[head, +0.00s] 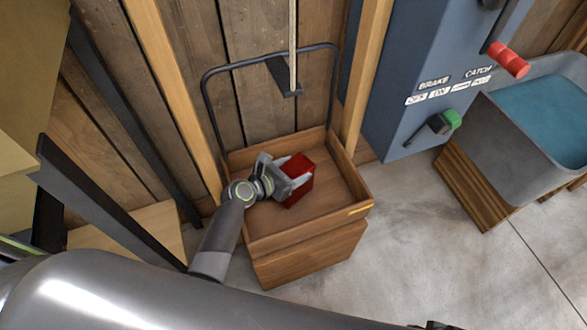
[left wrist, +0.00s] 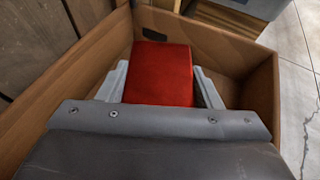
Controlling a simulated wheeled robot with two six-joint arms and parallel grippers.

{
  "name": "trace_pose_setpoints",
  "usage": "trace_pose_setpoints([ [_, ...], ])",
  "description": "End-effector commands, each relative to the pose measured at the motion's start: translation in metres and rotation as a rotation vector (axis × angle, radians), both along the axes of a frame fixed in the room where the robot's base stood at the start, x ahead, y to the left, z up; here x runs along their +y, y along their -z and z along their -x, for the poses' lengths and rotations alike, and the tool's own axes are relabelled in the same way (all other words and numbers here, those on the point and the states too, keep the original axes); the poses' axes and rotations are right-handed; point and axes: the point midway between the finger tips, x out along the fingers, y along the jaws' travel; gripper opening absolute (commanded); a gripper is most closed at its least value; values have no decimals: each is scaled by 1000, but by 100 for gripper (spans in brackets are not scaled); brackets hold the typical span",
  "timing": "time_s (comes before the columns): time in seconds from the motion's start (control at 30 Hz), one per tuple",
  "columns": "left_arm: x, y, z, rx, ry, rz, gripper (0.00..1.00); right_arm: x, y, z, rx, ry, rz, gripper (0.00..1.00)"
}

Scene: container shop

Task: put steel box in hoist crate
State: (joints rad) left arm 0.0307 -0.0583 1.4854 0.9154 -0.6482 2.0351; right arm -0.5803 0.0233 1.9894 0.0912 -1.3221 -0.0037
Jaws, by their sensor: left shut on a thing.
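A red box (head: 299,173) is held by my left gripper (head: 283,181), inside the outline of the wooden hoist crate (head: 260,244). No steel-coloured box shows; the red box is the one in the jaws. In the left wrist view the red box (left wrist: 160,72) sits between the two grey fingers, with the crate walls (left wrist: 262,90) around it. I cannot tell whether the box touches the crate floor. A dark metal bail (head: 270,62) rises from the crate to a rope. My right gripper is not in view.
A blue control panel (head: 415,70) with a red handle (head: 508,60) and a green-knobbed lever (head: 448,121) stands right of the crate. A grey tub (head: 525,150) of blue liquid is at the far right. Wooden posts and a plank wall stand behind. Concrete floor lies open at right.

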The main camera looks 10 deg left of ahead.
Motion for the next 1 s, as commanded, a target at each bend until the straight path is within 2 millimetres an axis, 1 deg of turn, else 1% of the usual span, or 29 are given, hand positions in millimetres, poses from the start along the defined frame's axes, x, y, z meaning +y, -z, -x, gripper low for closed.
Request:
trace_pose_setpoints([
  [0.03, 0, 1, 0, 0, 0, 0, 62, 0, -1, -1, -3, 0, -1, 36],
  [0.17, 0, 1, 0, 1, 0, -1, 78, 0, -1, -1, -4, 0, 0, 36],
  [0.2, 0, 1, 0, 1, 0, -1, 81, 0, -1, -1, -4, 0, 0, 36],
  [0.5, 0, -2, 0, 0, 0, 0, 81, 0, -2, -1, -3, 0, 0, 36],
  [0.6, 4, -5, 5, 1, 0, -1, 81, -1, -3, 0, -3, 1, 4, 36],
  [0.67, 7, -8, 11, 2, 0, 0, 81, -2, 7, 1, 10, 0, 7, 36],
  [1.0, 36, -29, 54, 2, 0, -2, 81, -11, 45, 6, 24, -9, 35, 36],
])
